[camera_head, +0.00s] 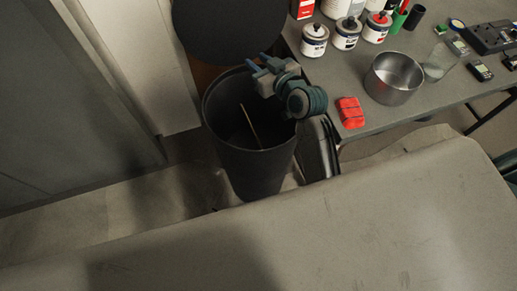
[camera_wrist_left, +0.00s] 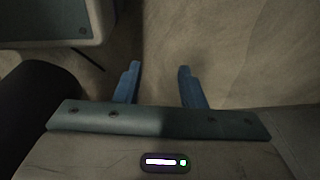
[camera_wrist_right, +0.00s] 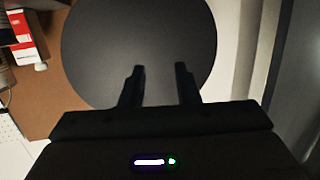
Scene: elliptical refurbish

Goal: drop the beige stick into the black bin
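The black bin (camera_head: 250,165) stands on the floor left of the table. The thin beige stick (camera_head: 250,126) shows inside the bin's opening, tilted; I cannot tell whether it rests on the bottom or is still falling. My right gripper (camera_head: 258,61) is over the far right part of the bin's rim, apart from the stick. Its fingers are spread and empty, as the right wrist view (camera_wrist_right: 159,71) shows. My left gripper (camera_wrist_left: 158,72) is open and empty in the left wrist view, and is not in the head view.
A grey table (camera_head: 440,75) on the right holds a metal pot (camera_head: 394,78), a red block (camera_head: 350,112) and several paint cans. A round black top (camera_head: 235,28) stands behind the bin, with a pale cabinet panel (camera_head: 145,60) to its left.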

